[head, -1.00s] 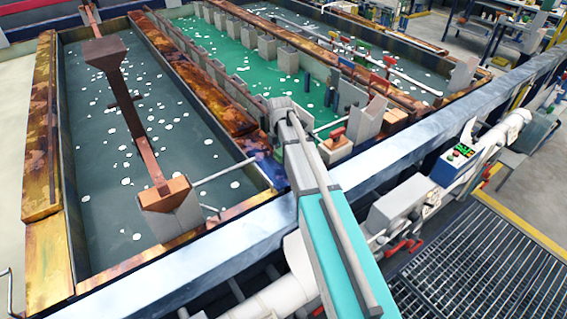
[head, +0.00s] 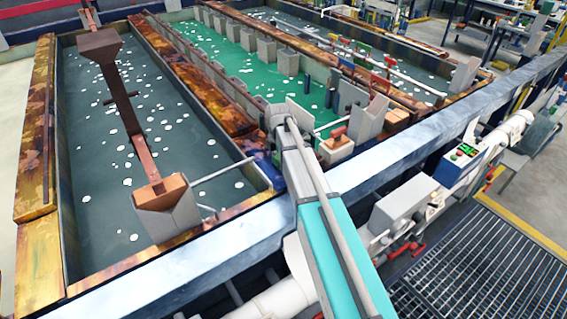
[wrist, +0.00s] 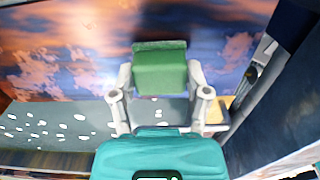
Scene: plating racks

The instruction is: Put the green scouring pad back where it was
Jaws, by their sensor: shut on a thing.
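The green scouring pad (wrist: 160,72) is a small block in the middle of the wrist view. My gripper (wrist: 160,80) is shut on it, with one pale finger at each side. Below the pad in the picture is the turquoise body of my wrist. Behind the pad is a rusty orange and purple-blue surface. I cannot tell the gap between them. In the head view my arm reaches over the near metal rail, and the pad and fingertips do not show there.
The left tank (head: 95,150) holds dark liquid with white floating bits. A tank with green liquid (head: 225,60) lies beyond a rusty divider (head: 200,85). A long metal rail (head: 395,160) runs along the front. A grey block with an orange top (head: 170,215) stands at the left tank's near end.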

